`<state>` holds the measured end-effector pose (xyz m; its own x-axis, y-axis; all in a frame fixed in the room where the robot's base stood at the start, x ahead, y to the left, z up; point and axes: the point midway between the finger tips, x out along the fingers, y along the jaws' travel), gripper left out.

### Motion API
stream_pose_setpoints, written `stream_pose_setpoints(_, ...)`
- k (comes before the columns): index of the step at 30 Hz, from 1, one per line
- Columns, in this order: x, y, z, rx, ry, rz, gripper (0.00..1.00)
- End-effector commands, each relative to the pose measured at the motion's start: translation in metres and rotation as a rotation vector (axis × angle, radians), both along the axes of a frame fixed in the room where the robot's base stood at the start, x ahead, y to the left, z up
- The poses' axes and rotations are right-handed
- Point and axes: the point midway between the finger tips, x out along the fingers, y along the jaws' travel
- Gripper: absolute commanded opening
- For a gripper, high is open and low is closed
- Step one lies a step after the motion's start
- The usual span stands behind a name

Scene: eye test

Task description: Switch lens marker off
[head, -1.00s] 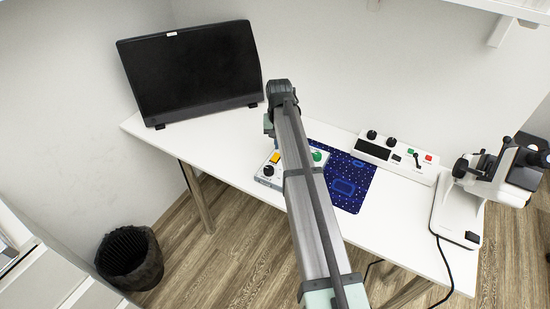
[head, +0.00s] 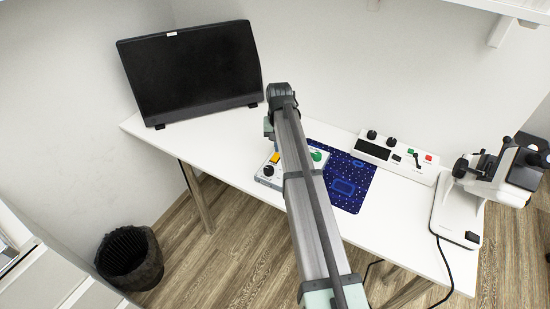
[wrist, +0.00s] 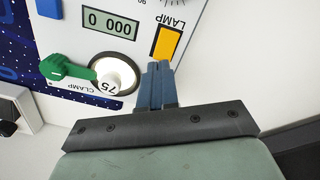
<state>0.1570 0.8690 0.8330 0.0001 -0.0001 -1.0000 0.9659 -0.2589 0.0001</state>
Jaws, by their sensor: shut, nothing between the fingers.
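A white control box (wrist: 212,8) fills the top of the wrist view and sits partly behind my arm in the head view (head: 270,182). It has an orange switch (wrist: 167,43) labelled LAMP, a digital display (wrist: 110,23) and a white dial (wrist: 122,66) with a green lever (wrist: 68,69) marked CLAMP. My gripper (wrist: 159,66) is shut and empty, its blue fingertips just below the orange switch; I cannot tell whether they touch it. No label reading lens marker is legible. In the head view my arm hides the fingers.
A dark blue patterned mat (head: 352,172) lies right of the box. A white instrument (head: 452,212) stands at the table's right end, a black monitor (head: 190,75) at the left.

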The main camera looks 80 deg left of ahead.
Motion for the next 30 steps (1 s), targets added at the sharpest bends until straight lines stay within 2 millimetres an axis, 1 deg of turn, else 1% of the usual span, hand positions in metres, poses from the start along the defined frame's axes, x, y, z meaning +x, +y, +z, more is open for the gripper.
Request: stream_pose_setpoints(30, 0.000, 0.000, -0.011, -0.001, 0.000, 0.000, 0.00)
